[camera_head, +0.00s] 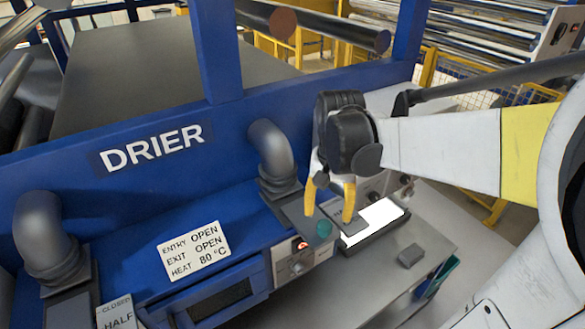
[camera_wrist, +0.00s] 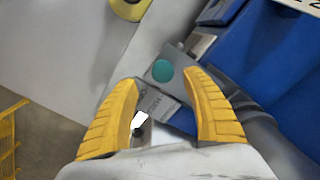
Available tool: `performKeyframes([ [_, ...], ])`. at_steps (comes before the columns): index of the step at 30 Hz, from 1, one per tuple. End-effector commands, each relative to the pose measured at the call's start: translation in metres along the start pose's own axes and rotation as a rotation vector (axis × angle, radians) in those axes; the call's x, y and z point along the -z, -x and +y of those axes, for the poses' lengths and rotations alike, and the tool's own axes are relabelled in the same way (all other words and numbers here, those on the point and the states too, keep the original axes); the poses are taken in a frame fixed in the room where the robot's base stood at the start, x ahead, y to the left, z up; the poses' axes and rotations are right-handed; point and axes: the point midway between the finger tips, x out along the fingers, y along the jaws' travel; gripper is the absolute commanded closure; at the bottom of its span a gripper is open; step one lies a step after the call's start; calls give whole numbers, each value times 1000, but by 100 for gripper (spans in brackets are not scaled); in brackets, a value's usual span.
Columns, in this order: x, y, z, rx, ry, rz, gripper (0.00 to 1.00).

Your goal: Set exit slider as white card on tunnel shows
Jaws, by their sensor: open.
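The white card (camera_head: 194,250) on the blue drier tunnel (camera_head: 230,225) reads ENTRY OPEN, EXIT OPEN, HEAT 80 °C. A round teal knob (camera_head: 323,229) sits on a grey slider plate beside the right pipe elbow (camera_head: 272,150); it also shows in the wrist view (camera_wrist: 162,70). A grey label plate (camera_wrist: 157,100) lies beside the knob, partly hidden by my fingers, its words not clearly readable. My gripper (camera_head: 328,214) points down just above knob and label, open and empty. In the wrist view the knob shows just past my yellow fingertips (camera_wrist: 160,80).
A left pipe elbow (camera_head: 42,238) has a plate marked CLOSED and HALF (camera_head: 116,314). A control box (camera_head: 300,262) with a red display stands close below the knob. A bright white panel (camera_head: 374,221) and a small grey block (camera_head: 411,255) are on the bench at right.

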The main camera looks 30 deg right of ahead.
Motion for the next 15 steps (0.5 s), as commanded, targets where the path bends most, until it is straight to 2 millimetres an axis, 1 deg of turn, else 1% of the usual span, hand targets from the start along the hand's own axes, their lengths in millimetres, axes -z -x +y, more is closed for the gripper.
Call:
performKeyframes([
  [1,0,11,0,0,0,0,43],
  [3,0,26,0,0,0,0,43],
  [6,0,42,1,0,0,0,43],
  [10,-1,55,1,0,0,0,43],
  [15,0,59,1,0,0,0,43],
])
